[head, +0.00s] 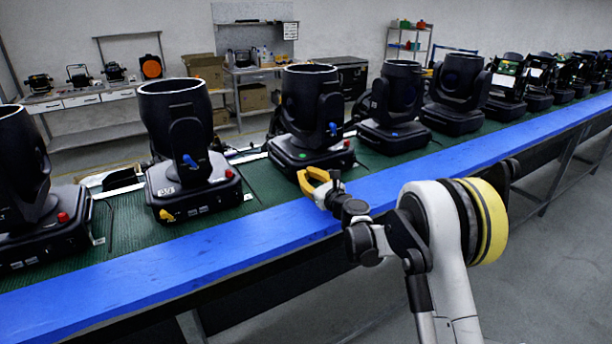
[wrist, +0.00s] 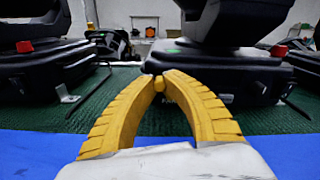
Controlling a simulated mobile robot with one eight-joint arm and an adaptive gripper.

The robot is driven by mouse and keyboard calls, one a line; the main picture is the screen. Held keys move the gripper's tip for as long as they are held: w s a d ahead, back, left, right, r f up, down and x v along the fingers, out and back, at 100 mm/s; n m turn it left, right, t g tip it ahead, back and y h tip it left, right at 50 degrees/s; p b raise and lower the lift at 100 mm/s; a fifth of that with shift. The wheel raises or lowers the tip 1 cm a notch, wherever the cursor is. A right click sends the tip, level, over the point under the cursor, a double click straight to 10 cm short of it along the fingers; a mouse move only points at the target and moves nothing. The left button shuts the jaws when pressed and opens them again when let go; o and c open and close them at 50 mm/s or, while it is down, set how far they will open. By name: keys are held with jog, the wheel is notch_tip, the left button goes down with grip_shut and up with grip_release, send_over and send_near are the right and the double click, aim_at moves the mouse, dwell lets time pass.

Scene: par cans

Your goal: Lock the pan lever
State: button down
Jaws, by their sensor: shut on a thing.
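The black moving-head light (head: 311,100) in front of my gripper stands upright on the green belt, with a blue lever on its yoke arm and a red knob at the base's right corner. Its base (wrist: 225,72) fills the right middle of the wrist view. My gripper (head: 312,180) is at the base's near lower edge. In the wrist view the yellow fingers (wrist: 160,84) close together on a small yellow pan lever (wrist: 159,83) at the base's front left. The lever is mostly hidden by the fingertips, so its angle cannot be told.
More black lights stand along the belt on both sides; the left neighbour (head: 184,140) has a yellow lever at its base. A blue rail (head: 220,240) runs along the near edge. Thin black rods (wrist: 90,92) stick out over the belt.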

dwell(0.3)
jog(key=m, duration=0.2)
jog(key=d+m, duration=0.1)
jog(key=w+m, duration=0.1)
jog(key=m, duration=0.1)
jog(key=shift+d+r+m, duration=0.15)
jog(key=shift+r+m, duration=0.05)
jog(key=shift+m, duration=0.1)
jog(key=m, duration=0.2)
jog(key=d+m, duration=0.1)
jog(key=m, duration=0.3)
jog(key=shift+w+d+f+b, duration=0.2)
jog(key=shift+w+b, duration=0.15)
jog(key=shift+w, duration=0.05)
jog(key=shift+m, duration=0.3)
jog(key=c, duration=1.4)
grip_release()
jog(key=v, duration=1.2)
